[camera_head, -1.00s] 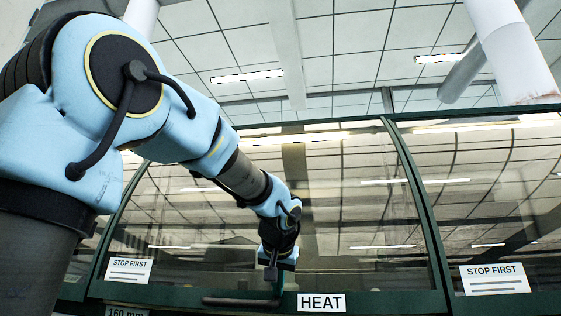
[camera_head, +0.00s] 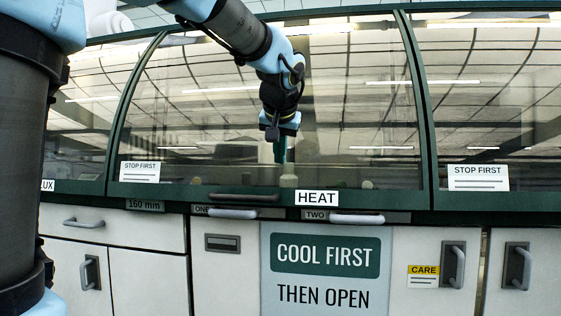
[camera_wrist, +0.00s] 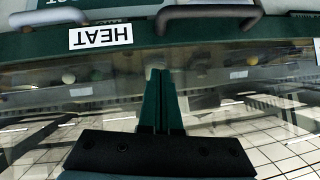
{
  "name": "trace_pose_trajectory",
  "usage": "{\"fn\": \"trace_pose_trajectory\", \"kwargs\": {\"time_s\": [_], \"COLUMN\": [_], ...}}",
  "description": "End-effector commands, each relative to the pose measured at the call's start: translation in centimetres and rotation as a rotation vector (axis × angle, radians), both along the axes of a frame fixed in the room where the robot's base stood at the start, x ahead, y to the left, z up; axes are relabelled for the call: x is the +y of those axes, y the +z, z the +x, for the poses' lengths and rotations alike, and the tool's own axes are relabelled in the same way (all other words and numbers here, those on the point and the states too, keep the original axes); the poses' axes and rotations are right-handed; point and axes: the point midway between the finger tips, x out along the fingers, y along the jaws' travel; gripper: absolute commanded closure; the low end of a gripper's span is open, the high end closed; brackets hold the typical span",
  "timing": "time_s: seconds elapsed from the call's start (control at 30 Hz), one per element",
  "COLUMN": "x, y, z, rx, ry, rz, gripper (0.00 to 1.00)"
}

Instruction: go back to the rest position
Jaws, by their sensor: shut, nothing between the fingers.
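My gripper (camera_head: 281,160) hangs from my blue and dark arm in front of the machine's glass hood, pointing down. In the wrist view my gripper (camera_wrist: 158,75) shows two green fingers lying close together with nothing between them. The fingertips are above the green sill that carries the HEAT label (camera_head: 318,198). The label also shows upside down in the wrist view (camera_wrist: 100,37). I cannot tell how far the fingertips are from the glass.
The glass hood (camera_head: 350,110) spans the view, with STOP FIRST labels (camera_head: 478,177) low on it. A grey bar handle (camera_head: 232,213) and another (camera_head: 357,218) stick out below the sill. A cabinet front with a COOL FIRST sign (camera_head: 325,254) stands beneath.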

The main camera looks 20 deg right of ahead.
Motion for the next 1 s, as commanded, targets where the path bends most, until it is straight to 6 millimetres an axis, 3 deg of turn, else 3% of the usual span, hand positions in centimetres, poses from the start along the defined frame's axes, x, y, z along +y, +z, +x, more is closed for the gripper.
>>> {"fn": "trace_pose_trajectory", "kwargs": {"time_s": [0.1, 0.3, 0.47, 0.57, 0.67, 0.77, 0.87, 1.0], "x": [0.5, 0.9, 1.1, 1.6, 3.4, 6.6, 10.8, 16.9], "y": [1.7, 3.1, 3.4, 2.3, -1.0, -6.3, -12.4, -20.3], "z": [-1.6, -3.1, -3.5, -3.1, -2.2, -1.4, -1.2, -2.9], "rx": [-0.001, 0.0, 0.0, 0.017, 0.066, 0.151, 0.253, 0.392], "ry": [0.0, -0.001, -0.001, 0.007, 0.029, 0.067, 0.12, 0.206], "rz": [-0.002, 0.001, 0.0, 0.009, 0.031, 0.059, 0.076, 0.075], "gripper": [1.0, 1.0, 1.0, 1.0, 1.0, 1.0, 1.0, 1.0]}}
